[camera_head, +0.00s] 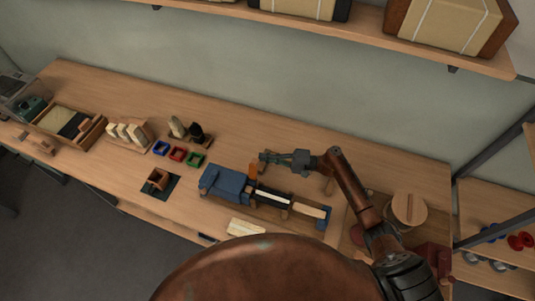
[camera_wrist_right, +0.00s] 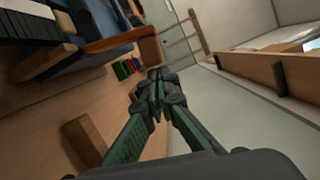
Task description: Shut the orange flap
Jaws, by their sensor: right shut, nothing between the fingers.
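The orange flap (camera_head: 253,169) stands up at the back edge of a low wooden fixture (camera_head: 262,210), near the right end of a blue block (camera_head: 226,183). In the right wrist view the flap (camera_wrist_right: 150,48) shows as an orange plate just beyond my fingertips. My right gripper (camera_head: 263,157) is shut and empty, reaching in from the right, just behind and beside the flap. In the right wrist view the gripper (camera_wrist_right: 157,95) has its tips together; I cannot tell whether they touch the flap. My left gripper is out of view.
Blue, red and green small trays (camera_head: 177,154) lie left of the fixture. A round wooden lid (camera_head: 408,208) stands at the right. A loose cream block (camera_head: 245,227) lies in front. A shelf (camera_head: 370,28) with boxes hangs above. The bench behind the fixture is mostly clear.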

